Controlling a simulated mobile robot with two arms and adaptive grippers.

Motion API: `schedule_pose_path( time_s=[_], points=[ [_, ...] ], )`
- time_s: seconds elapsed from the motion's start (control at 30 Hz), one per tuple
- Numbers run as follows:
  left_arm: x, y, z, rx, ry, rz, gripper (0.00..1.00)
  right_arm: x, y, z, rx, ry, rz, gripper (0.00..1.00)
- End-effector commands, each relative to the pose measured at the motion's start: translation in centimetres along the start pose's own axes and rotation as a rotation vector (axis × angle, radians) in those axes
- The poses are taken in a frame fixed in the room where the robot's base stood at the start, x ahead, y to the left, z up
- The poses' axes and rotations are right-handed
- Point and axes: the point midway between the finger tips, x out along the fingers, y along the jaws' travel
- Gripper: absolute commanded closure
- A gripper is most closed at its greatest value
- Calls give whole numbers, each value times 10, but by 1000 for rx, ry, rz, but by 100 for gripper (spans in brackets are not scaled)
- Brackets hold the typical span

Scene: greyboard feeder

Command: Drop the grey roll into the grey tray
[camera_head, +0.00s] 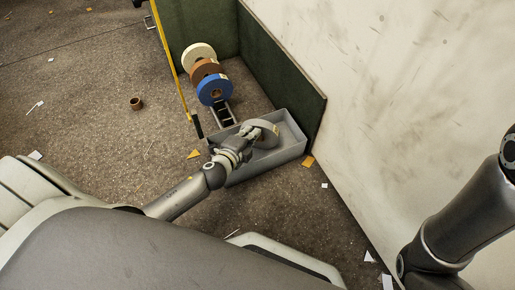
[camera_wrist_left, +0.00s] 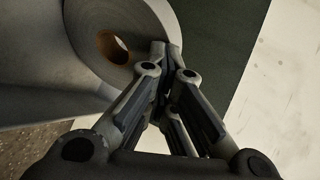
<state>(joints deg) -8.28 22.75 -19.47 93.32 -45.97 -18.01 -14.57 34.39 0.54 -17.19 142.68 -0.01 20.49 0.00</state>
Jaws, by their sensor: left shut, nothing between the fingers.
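My left gripper (camera_head: 249,134) is over the tray, right beside the roll. In the wrist view its fingertips (camera_wrist_left: 166,48) are together at the roll's right edge, with nothing held between them. My right arm shows at the right of the head view, but its gripper is out of the picture.
Cream (camera_head: 198,55), brown (camera_head: 205,70) and blue (camera_head: 215,88) rolls stand in a row behind the tray on a rack (camera_head: 223,113). A green panel (camera_head: 285,65) and a pale wall (camera_head: 400,90) bound the right. A small brown ring (camera_head: 136,103) lies on open floor at left.

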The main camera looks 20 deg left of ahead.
Motion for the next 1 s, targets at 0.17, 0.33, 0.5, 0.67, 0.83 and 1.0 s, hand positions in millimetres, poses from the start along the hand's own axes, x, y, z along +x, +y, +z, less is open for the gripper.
schedule_pose_path(
  time_s=[0.17,0.33,0.5,0.67,0.83,1.0],
  points=[
    [0,1,0,0,0,-1,100,1,0,-2,-1,5,-2,60],
    [0,1,0,0,0,0,100,1,0,-2,-1,5,-2,60],
    [0,1,0,0,0,0,79,1,0,-2,-1,5,-2,60],
    [0,1,0,0,0,0,77,1,-1,-2,0,5,-2,60],
    [0,2,0,0,0,2,77,1,0,-1,-1,4,-1,60],
    [-12,3,0,1,1,3,77,1,0,-2,-1,4,-1,60]
  ],
)
